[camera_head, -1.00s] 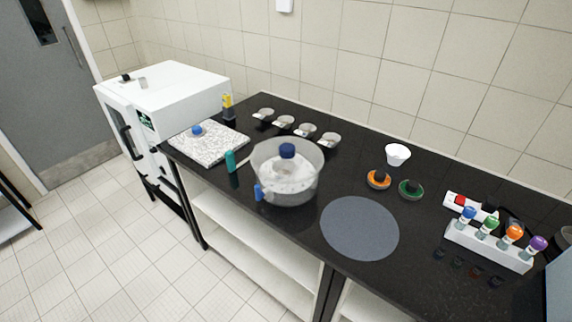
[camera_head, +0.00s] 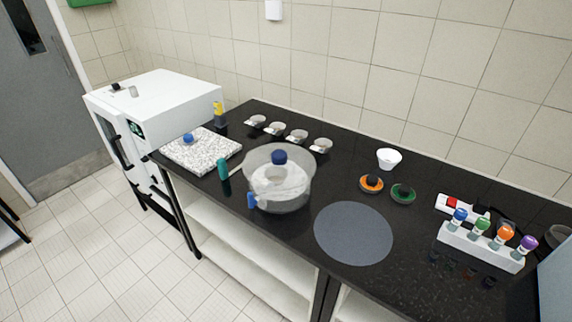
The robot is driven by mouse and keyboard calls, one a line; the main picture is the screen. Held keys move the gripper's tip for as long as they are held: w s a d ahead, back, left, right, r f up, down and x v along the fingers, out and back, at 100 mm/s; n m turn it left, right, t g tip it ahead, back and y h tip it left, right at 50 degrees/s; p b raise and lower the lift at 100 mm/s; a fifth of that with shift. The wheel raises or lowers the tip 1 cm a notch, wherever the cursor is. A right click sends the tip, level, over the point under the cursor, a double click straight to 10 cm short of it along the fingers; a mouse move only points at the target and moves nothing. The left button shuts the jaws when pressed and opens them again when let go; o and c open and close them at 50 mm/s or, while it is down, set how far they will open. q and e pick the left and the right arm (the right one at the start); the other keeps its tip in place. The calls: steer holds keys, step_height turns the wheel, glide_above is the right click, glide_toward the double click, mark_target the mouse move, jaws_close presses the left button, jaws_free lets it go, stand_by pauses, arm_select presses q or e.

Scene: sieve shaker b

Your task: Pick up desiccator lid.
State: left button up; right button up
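The desiccator (camera_head: 297,195) is a clear round vessel standing on the black bench near its front edge. Its transparent desiccator lid (camera_head: 254,162) appears to sit on top, with a dark blue knob (camera_head: 279,157) at the centre. A blue stopcock (camera_head: 252,200) sticks out at its front left. A pale plate shows through the clear wall. Where the lid ends and the vessel begins is hard to tell. Neither of my grippers is in view.
A round grey mat (camera_head: 353,233) lies empty right of the desiccator. A speckled slab (camera_head: 201,152) and a teal cylinder (camera_head: 223,169) are left. Several small dishes (camera_head: 297,135) line the back. A white bowl (camera_head: 389,158), orange and green discs and a bottle rack (camera_head: 480,247) are right.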

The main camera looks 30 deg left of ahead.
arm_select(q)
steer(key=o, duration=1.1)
